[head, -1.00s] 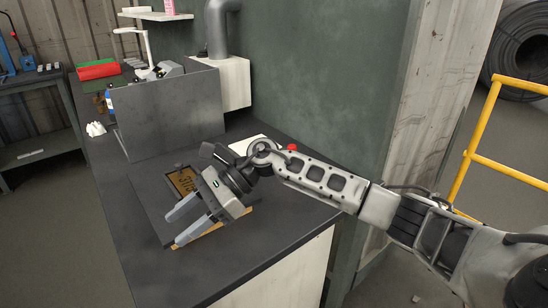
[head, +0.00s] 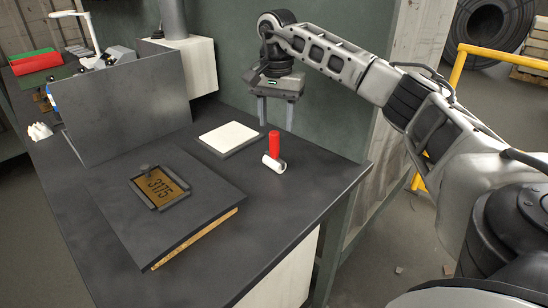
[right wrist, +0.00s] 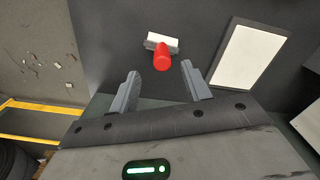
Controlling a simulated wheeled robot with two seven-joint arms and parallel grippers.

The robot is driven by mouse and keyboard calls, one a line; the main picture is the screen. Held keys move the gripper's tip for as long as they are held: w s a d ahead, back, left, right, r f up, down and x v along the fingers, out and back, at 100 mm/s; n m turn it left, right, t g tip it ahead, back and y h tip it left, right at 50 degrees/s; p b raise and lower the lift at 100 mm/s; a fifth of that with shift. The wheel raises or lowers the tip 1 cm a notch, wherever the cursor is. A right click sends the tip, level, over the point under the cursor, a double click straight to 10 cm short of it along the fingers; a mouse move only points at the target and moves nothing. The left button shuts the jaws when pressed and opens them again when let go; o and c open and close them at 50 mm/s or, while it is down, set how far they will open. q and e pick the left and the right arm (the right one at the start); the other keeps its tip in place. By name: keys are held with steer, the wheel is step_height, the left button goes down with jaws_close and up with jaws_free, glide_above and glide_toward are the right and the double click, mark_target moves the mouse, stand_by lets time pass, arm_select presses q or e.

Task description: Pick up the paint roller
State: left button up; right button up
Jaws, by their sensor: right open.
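The paint roller has a red handle (head: 274,144) that stands up and a white roller head (head: 273,163) that rests on the dark bench. In the right wrist view its red handle (right wrist: 161,57) shows just beyond the fingertips, roughly between them, with the white head (right wrist: 162,39) behind. My right gripper (head: 275,126) points down, open and empty, above the bench at the roller. In the right wrist view its two fingers (right wrist: 161,74) are spread apart. I see no contact with the roller. My left gripper is not in view.
A white pad on a dark tray (head: 231,137) lies left of the roller. A dark board with a number plate (head: 158,186) lies nearer the front. An upright grey panel (head: 125,108) stands at the left. The green wall (head: 235,50) is close behind. Bare bench lies in front of the roller.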

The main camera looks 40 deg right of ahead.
mark_target(274, 157)
steer(key=f, duration=0.7)
steer(key=shift+w+a+f, duration=0.1)
steer(key=shift+a+f, duration=0.1)
steer(key=shift+c, duration=0.3)
jaws_close()
